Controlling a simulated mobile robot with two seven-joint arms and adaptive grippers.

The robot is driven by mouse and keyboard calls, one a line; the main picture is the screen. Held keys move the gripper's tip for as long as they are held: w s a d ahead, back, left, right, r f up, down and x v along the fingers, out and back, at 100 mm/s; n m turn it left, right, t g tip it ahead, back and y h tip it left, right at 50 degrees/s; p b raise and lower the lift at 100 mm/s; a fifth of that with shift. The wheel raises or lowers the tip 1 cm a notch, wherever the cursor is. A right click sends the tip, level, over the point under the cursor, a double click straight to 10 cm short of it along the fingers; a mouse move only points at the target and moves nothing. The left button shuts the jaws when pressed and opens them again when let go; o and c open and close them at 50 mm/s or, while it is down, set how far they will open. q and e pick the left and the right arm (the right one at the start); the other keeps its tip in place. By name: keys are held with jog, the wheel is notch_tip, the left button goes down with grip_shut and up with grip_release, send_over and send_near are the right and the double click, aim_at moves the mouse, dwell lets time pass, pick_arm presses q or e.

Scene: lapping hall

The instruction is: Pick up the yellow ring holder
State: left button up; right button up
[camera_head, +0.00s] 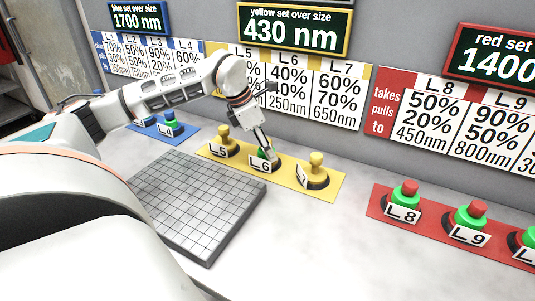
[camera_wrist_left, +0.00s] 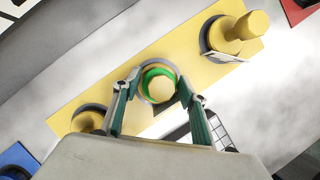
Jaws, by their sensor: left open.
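Several yellow ring holders stand in a row on a yellow mat (camera_head: 205,152). The left one, labelled L5 (camera_head: 224,139), and the right one, labelled L7 (camera_head: 317,172), have yellow knobs and dark bases. My right gripper is not in view.
A grey gridded plate (camera_head: 195,195) lies in front of the yellow mat. A wall with signs (camera_head: 293,28) rises behind. The front right table is clear.

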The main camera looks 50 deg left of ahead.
pick_arm(q)
jog(key=shift+r, duration=0.15)
grip_shut()
jog(key=shift+r, duration=0.1)
